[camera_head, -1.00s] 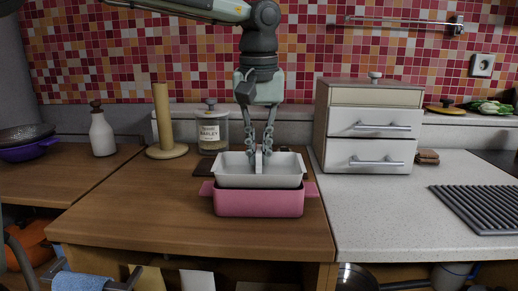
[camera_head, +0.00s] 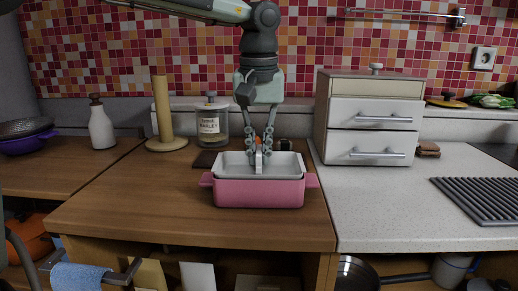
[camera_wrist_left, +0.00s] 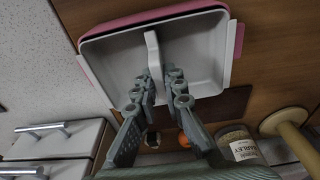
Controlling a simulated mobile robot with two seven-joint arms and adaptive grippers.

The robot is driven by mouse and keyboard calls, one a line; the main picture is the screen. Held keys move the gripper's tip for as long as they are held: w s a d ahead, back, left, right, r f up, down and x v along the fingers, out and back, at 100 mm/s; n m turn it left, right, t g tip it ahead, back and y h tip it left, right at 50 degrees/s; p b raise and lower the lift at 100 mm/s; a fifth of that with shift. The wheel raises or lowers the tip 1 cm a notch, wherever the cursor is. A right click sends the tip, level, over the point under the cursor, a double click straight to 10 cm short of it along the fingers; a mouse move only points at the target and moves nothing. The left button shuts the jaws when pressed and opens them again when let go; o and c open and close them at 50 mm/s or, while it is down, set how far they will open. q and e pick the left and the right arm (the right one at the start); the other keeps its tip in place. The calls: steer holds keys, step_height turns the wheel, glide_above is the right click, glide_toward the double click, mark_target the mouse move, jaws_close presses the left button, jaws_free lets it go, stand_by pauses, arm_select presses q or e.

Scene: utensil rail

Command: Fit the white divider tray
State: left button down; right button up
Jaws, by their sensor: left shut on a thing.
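The white divider tray (camera_head: 235,163) sits down in the mouth of the pink dish (camera_head: 258,195), with its pale rim at about the dish's top edge. My left gripper (camera_head: 263,152) comes down from above and is shut on the tray's upright middle divider. The left wrist view shows the fingers (camera_wrist_left: 160,88) at the divider (camera_wrist_left: 153,52), with the white tray (camera_wrist_left: 205,50) around it and the pink dish (camera_wrist_left: 238,40) showing past its rim. How deep the tray is seated is hidden. My right gripper is not in view.
A drawer cabinet (camera_head: 370,132) stands right of the dish. A barley jar (camera_head: 211,125), a wooden towel post (camera_head: 163,110) and a white bottle (camera_head: 101,126) stand behind and left. The wooden counter (camera_head: 130,210) in front is clear. A ribbed grey mat (camera_head: 482,199) lies at right.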

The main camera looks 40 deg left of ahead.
arm_select(q)
steer(key=shift+f, duration=0.3)
steer(key=c, duration=1.5)
jaws_free()
steer(key=shift+c, duration=0.2)
steer(key=shift+r, duration=0.1)
step_height(320, 180, up, 12)
steer(key=s, duration=0.1)
steer(key=shift+d, duration=0.4)
steer(key=shift+s, duration=0.1)
